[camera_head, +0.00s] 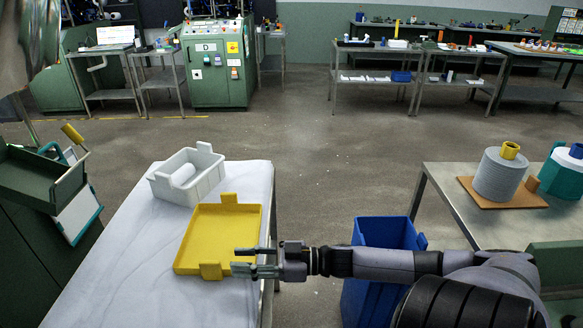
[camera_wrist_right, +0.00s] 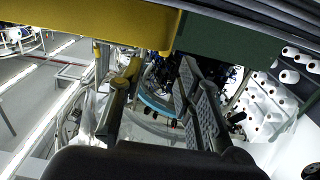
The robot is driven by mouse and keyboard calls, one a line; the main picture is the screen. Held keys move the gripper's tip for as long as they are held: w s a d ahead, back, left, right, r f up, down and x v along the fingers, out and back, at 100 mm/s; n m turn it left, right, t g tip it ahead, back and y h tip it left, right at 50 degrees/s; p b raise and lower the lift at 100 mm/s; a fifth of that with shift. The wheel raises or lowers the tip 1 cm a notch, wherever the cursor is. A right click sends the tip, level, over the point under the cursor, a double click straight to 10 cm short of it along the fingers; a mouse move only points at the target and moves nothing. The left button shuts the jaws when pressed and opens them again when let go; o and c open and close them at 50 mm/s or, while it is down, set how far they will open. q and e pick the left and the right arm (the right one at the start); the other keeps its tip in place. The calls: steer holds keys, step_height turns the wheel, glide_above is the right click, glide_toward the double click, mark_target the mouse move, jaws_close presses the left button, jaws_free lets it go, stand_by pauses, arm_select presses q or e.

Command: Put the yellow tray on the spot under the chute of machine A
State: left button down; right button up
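The yellow tray (camera_head: 222,240) lies on a white-topped table in the head view, with upright tabs at its far and near edges. My right gripper (camera_head: 240,260) is over the tray's near right corner, close to the near tab (camera_head: 210,271). Its fingers point left and are apart, with nothing seen held. In the right wrist view the two fingers (camera_wrist_right: 153,88) stand apart; a yellow panel crosses the top left, and I cannot tell if it is the tray. A dark green machine with a chute-like part (camera_head: 40,178) is at the left edge. My left gripper is not seen.
A light grey bin (camera_head: 187,178) with a white roll stands behind the tray on the table (camera_head: 135,265). Floor between is clear.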

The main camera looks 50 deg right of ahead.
steer(key=v, duration=1)
steer(key=shift+s+d+p, duration=0.25)
steer(key=shift+p, duration=0.2)
